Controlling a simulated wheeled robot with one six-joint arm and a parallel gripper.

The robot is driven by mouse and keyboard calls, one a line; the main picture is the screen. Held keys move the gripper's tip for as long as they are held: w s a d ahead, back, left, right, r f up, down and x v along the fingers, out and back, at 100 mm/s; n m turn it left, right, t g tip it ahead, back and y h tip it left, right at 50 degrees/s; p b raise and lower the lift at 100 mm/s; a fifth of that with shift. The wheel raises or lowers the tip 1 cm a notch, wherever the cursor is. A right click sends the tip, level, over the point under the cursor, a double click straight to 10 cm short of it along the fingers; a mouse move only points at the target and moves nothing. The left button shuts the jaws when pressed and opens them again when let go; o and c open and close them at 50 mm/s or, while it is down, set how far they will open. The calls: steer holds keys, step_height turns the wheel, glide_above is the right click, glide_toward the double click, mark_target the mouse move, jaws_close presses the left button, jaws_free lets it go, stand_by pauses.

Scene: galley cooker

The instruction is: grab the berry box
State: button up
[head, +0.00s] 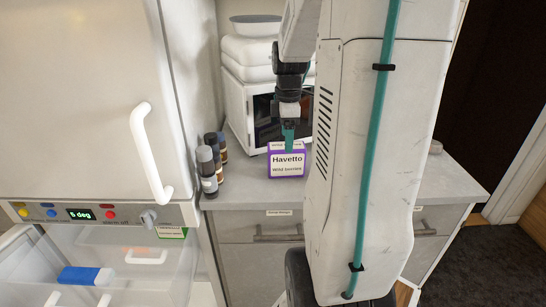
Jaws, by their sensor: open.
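The berry box (287,171) is a small purple-edged carton with a white label reading "Havetto Wild berries". My gripper (288,139) is at the top of the box, pointing down, with teal fingertips overlapping the box's upper edge in the picture. The jaws are open. I cannot tell whether the fingers touch the box or straddle it. My arm hides the counter to the right of the box.
Grey drawers (262,232) are below the counter (245,194).

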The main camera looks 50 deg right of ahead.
mark_target(286, 157)
steer(key=shift+s+d+f, duration=0.1)
steer(key=shift+d+f, duration=0.3)
steer(key=shift+f, duration=0.05)
steer(key=f, duration=0.7)
steer(key=shift+a+f, duration=0.15)
steer(key=shift+a, duration=0.15)
steer(key=shift+w, duration=0.2)
steer(key=c, duration=1.2)
